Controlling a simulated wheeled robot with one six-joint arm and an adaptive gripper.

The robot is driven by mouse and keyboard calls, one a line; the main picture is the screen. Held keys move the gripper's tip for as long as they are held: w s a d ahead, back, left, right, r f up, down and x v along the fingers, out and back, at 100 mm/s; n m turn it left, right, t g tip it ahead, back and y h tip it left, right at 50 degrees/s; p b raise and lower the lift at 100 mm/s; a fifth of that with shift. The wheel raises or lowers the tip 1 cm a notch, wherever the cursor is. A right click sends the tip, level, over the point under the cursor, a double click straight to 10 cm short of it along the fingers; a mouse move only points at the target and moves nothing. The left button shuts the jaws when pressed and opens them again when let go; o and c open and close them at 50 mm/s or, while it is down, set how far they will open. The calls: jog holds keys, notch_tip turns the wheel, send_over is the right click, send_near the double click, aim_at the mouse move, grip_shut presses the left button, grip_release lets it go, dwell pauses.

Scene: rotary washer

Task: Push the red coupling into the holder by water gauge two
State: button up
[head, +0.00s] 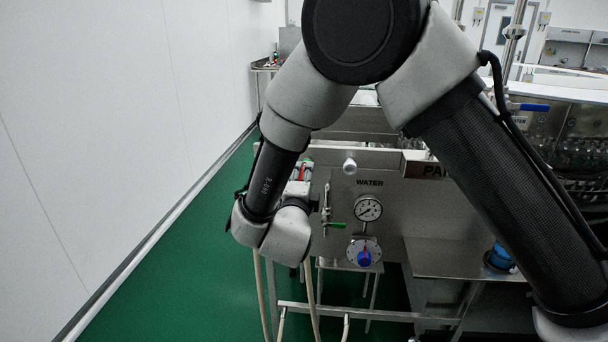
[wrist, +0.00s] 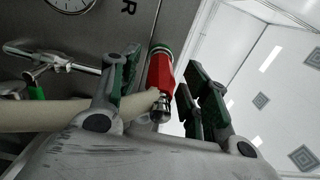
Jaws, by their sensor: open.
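The red coupling (wrist: 160,72) stands between the two dark green finger pads of my open gripper (wrist: 158,62) in the wrist view, with a green ring at its far end and a metal fitting at its near end. A gap shows between it and the right finger; contact with the left finger is unclear. A pale hose (wrist: 60,117) runs behind the left finger toward the fitting. In the head view, red and green parts (head: 304,170) show at the panel's left edge, beside the water gauge (head: 368,209). I cannot make out the holder clearly.
A metal valve with a green handle (wrist: 36,92) is left of my gripper. A blue-handled valve (head: 364,257) sits below the gauge. Pale hoses (head: 311,295) hang below my wrist. Green floor (head: 180,270) is free at left, beside a white wall (head: 90,150).

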dwell(0.7)
grip_shut()
jog(key=s, duration=0.6)
dwell(1.0)
jog(key=shift+s+a, duration=0.15)
dwell(0.3)
jog(key=shift+s, duration=0.6)
